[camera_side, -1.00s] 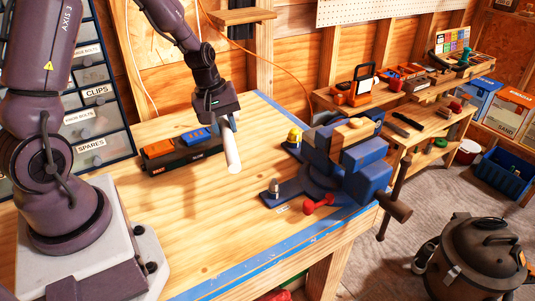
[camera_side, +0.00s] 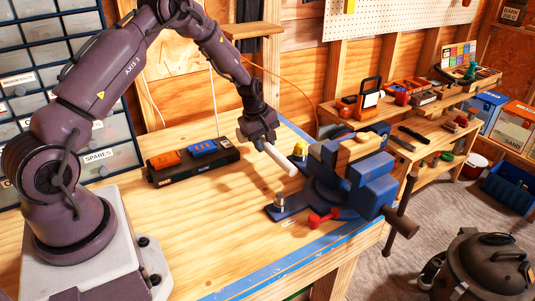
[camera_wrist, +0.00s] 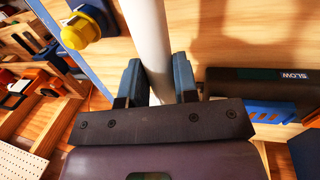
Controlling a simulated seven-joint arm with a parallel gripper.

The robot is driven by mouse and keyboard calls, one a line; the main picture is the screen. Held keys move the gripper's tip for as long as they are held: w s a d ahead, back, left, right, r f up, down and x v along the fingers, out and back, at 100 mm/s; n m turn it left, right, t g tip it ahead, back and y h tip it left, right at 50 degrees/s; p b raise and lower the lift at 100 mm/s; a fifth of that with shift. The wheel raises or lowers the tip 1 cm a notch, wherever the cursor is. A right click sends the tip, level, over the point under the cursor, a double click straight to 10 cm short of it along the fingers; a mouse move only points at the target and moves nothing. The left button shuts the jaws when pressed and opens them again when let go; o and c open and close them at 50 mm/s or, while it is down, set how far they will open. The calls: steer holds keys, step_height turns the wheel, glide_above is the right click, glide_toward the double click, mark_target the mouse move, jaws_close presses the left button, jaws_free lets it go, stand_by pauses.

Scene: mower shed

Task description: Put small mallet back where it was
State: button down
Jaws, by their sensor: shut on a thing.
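My gripper (camera_side: 262,141) is shut on a plain white rod (camera_side: 279,158), held tilted above the bench, its lower end toward the vise. In the wrist view the rod (camera_wrist: 148,35) runs between the two blue fingers of my gripper (camera_wrist: 157,80). Whether this rod is part of the small mallet I cannot tell; no mallet head shows clearly on it. A small red thing with a knobbed end (camera_side: 322,218) lies on the bench by the vise; what it is I cannot tell.
The blue vise (camera_side: 350,175) stands at the bench's right edge, a bolt-like post (camera_side: 279,202) on its base. A yellow-topped blue thing (camera_side: 299,151) is behind it; it also shows in the wrist view (camera_wrist: 88,28). A black case (camera_side: 192,164) lies at the back left. The bench's front middle is clear.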

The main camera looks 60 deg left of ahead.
mark_target(267, 164)
steer(key=shift+w+a+f, duration=0.2)
steer(key=shift+w+f, duration=0.2)
steer(key=shift+f, duration=0.1)
steer(key=shift+w+a+f, duration=0.15)
steer(key=shift+w+f, duration=0.2)
steer(key=shift+f, duration=0.1)
steer(key=shift+s+x, duration=0.2)
steer(key=shift+x, duration=1.35)
steer(key=shift+f, duration=0.15)
steer(key=c, duration=0.9)
jaws_free()
steer(key=shift+f, duration=0.1)
steer(key=shift+o, duration=0.2)
